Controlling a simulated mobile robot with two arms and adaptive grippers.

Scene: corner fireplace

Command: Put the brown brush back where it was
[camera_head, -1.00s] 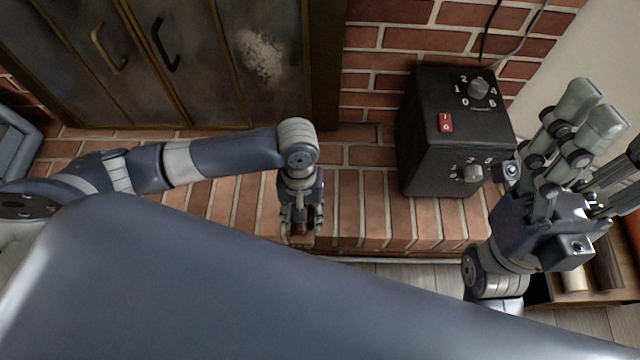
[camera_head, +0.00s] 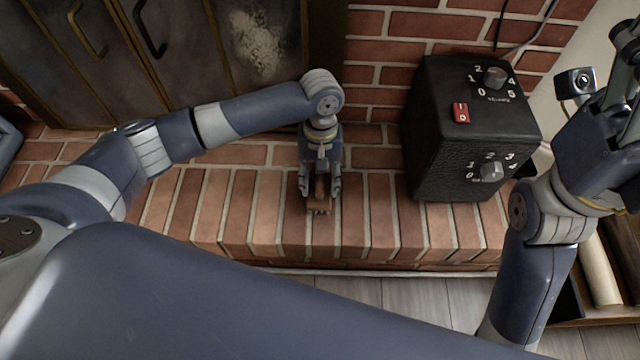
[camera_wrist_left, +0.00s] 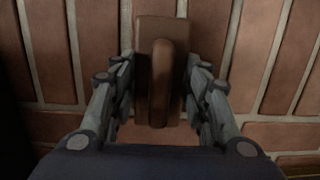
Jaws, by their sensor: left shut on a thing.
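The brown brush (camera_head: 319,203) is between the fingers of my left gripper (camera_head: 320,188), over the brick hearth (camera_head: 233,207) in front of the fireplace. In the left wrist view the brush (camera_wrist_left: 160,32) is a brown block with a raised handle, and the fingers of the left gripper (camera_wrist_left: 163,88) close on it from both sides. I cannot tell whether the brush touches the bricks or is just above them. My right gripper (camera_head: 622,88) is at the right edge, partly cut off, and its fingers are unclear.
A black control box (camera_head: 455,145) with two dials and a red switch stands on the hearth to the right of my left gripper. Fireplace doors (camera_head: 190,50) are behind. A wooden crate (camera_head: 590,316) with logs is on the floor at right. The hearth beside the brush is clear.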

